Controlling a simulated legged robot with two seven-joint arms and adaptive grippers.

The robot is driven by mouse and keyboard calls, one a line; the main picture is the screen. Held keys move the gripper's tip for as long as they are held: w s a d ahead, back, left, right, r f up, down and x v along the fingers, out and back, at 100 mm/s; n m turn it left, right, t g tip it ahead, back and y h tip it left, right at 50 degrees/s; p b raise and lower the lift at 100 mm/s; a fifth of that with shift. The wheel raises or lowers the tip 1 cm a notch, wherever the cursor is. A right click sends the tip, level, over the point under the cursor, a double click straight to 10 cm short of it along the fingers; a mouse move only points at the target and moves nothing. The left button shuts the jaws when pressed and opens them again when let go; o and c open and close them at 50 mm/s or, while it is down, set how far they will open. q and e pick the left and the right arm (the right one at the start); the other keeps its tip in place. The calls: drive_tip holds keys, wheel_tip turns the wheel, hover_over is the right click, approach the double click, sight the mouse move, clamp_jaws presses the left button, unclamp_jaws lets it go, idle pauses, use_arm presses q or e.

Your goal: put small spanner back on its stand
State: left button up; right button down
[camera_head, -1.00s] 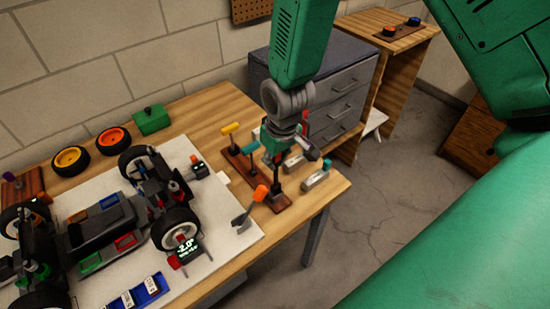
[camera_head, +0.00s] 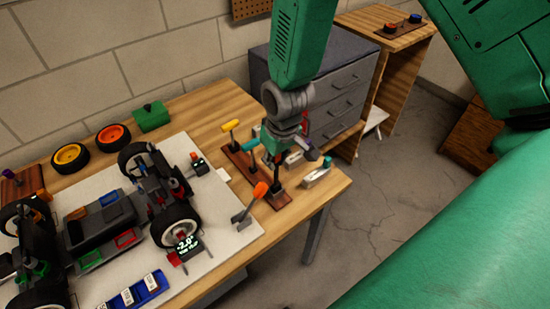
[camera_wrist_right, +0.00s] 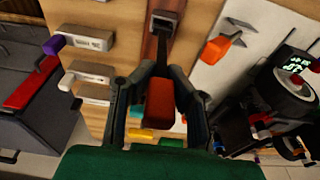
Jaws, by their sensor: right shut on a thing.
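My right gripper (camera_head: 277,158) is shut on a red-handled tool (camera_wrist_right: 160,101), seen between the fingers in the wrist view. I take it for the small spanner, but its head is not clear. Its dark shaft (camera_head: 277,181) points down to the near end of the brown wooden stand (camera_head: 279,201); I cannot tell whether it is seated there. A yellow-handled tool (camera_head: 230,125) stands upright at the stand's far end. An orange-handled spanner (camera_head: 260,190) with a forked grey head rests by the white mat's edge. My left gripper is not in view.
The RC car (camera_head: 110,215) stands on the white mat (camera_head: 222,208) to the left. Grey holders (camera_head: 316,178) stand right of the stand, near the table's right edge. A drawer cabinet (camera_head: 325,95) is behind. A green box (camera_head: 152,116) lies at the back.

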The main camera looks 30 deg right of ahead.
drive_tip(key=shift+f+b, duration=0.6)
drive_tip(key=shift+f, duration=0.75)
drive_tip(key=c, duration=1.5)
unclamp_jaws()
drive_tip(key=shift+r, duration=0.1)
drive_tip(key=shift+r, duration=0.25)
wheel_tip(320, 180, up, 11)
drive_tip(key=s, duration=0.1)
drive_tip(key=shift+s, duration=0.4)
